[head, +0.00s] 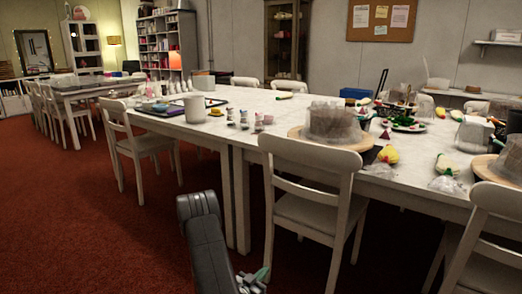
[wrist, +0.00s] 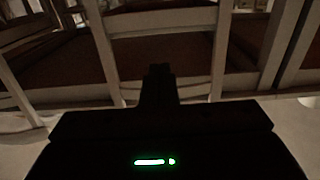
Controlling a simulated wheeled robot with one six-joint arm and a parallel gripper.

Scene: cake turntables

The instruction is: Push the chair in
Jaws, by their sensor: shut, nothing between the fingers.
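A white wooden chair (head: 310,160) stands at the near side of the long white table (head: 265,104), its back toward me and its seat reaching toward the table. A second white chair (head: 122,143) stands at the table's left end. The frames do not tell which chair is meant. My gripper (head: 254,280) is low at the bottom of the head view, left of and nearer than the first chair. In the wrist view my gripper (wrist: 160,72) is dark, shut and empty. White chair bars (wrist: 163,22) show beyond it; contact cannot be told.
Another white chair (head: 487,232) stands at the right edge. The tabletop carries cake stands (head: 325,140), decorations and jars (head: 244,118). Red carpet (head: 95,235) is open on the left. A second table (head: 90,90) with chairs stands farther back.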

